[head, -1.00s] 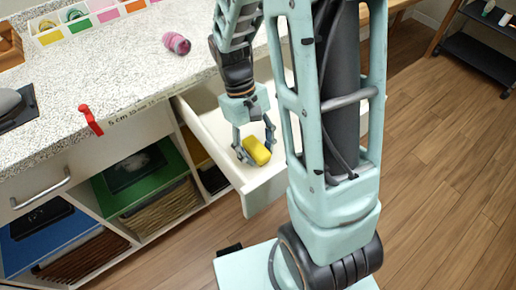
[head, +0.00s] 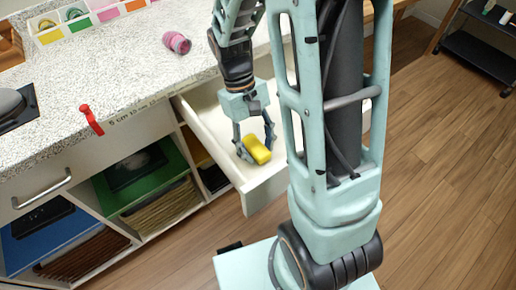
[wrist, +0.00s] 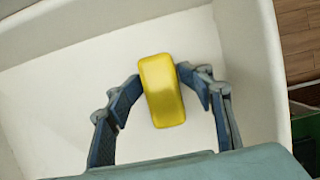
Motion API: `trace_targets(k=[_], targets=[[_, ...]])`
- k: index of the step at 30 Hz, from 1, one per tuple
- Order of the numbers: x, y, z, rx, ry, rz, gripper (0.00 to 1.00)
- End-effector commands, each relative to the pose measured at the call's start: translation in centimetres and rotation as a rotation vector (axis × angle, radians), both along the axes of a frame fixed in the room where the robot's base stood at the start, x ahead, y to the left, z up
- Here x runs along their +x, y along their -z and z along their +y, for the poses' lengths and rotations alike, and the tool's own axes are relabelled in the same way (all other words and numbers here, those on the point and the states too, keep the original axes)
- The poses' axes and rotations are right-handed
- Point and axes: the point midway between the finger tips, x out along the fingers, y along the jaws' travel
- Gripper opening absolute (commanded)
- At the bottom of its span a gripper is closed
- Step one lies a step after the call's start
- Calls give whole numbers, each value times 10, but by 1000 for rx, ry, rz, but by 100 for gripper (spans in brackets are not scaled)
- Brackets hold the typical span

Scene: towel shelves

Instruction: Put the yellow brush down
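The yellow brush (head: 257,150) is a rounded yellow block inside the open white drawer (head: 263,194). In the wrist view the brush (wrist: 162,92) lies slightly tilted between my two fingers. My gripper (head: 256,148) points down into the drawer, and its fingertips (wrist: 160,75) meet the brush on both sides. The gripper is shut on the brush, near the drawer's front end. I cannot tell whether the underside of the brush touches the drawer floor.
A speckled counter (head: 130,60) is behind the drawer, with a pink roll (head: 176,42), a red clip (head: 91,119) and a tray of coloured compartments (head: 75,22). Shelves with a green towel (head: 145,180) are left of the drawer. The drawer floor around the brush is bare.

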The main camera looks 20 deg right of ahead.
Motion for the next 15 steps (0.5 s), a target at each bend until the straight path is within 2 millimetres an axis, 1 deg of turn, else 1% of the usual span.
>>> trace_targets(k=[1, 9, 12, 15], targets=[[5, -12, 1, 1, 0, -5, 45], [26, -70, 8, 2, -1, -7, 45], [32, -87, 10, 1, 0, -6, 45], [36, -100, 11, 0, 0, -4, 45]])
